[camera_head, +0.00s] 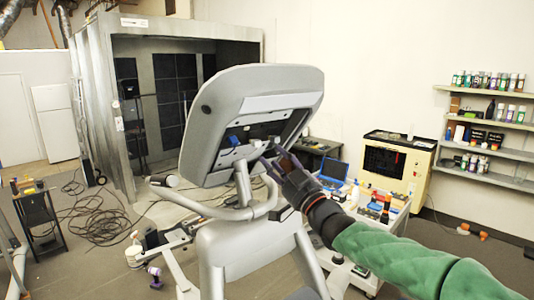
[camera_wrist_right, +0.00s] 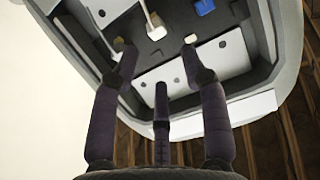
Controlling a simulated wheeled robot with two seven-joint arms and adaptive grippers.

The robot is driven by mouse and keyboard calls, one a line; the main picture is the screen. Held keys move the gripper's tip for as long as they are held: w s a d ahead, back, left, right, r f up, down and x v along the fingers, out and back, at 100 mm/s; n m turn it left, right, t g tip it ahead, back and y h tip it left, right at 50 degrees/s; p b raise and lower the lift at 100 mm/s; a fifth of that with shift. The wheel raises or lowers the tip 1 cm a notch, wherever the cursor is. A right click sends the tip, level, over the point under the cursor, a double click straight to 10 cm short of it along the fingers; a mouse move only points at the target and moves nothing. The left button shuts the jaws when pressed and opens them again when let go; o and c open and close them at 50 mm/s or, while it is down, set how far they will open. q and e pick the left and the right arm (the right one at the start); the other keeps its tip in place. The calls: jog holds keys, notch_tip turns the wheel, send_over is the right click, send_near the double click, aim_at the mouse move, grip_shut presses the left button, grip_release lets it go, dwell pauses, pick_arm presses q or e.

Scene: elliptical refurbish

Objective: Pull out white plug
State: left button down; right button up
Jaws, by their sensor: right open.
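The elliptical's grey console (camera_head: 225,105) is tilted, with its open back facing me and its circuit parts showing. A small white plug (camera_wrist_right: 155,30) with a pale lead sits on the dark recess in the right wrist view. My right gripper (camera_head: 272,160) is at the lower right of the console opening. In the wrist view its fingers (camera_wrist_right: 157,50) are spread and empty, on either side of the plug in the picture. I cannot tell whether they touch anything. A blue connector (camera_wrist_right: 205,6) shows at the top; it also shows in the head view (camera_head: 233,140). My left gripper is not seen.
The elliptical's handlebar (camera_head: 215,212) curves below the console, close under my right gripper. A white cart (camera_head: 350,262) with tools and bottles stands right of the machine. Shelves with bottles (camera_head: 490,118) are on the right wall. Loose cables (camera_head: 100,220) lie on the left floor.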

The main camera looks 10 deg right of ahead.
jog(key=v, duration=0.6)
jog(key=shift+a, duration=0.1)
dwell(0.3)
